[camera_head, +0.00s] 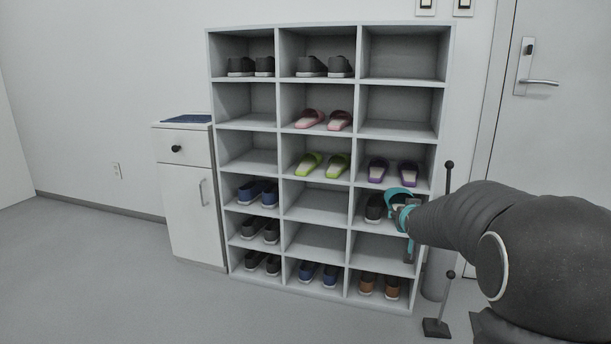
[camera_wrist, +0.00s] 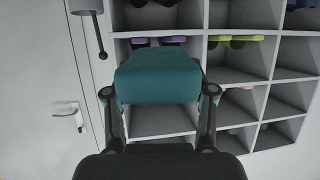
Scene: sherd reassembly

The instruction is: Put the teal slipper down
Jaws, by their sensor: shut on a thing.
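The teal slipper (camera_head: 399,194) is held by my gripper (camera_head: 406,213) at the right side of the shoe rack, in front of the right column's fourth compartment from the top. In the wrist view the teal slipper (camera_wrist: 158,74) fills the space between the two fingers of my gripper (camera_wrist: 158,93), which is shut on it. A dark shoe (camera_head: 374,208) sits in that compartment, just left of the slipper. My arm hides part of the compartment, and I cannot tell whether the slipper touches its floor.
The white rack (camera_head: 280,133) also holds purple slippers (camera_head: 377,171), lime slippers (camera_head: 309,164), pink slippers (camera_head: 309,118), and several shoes. Several compartments are empty, including the top right. A dark stand (camera_head: 449,220) is close to the arm. A door (camera_head: 555,120) is at right and a cabinet (camera_head: 188,200) at left.

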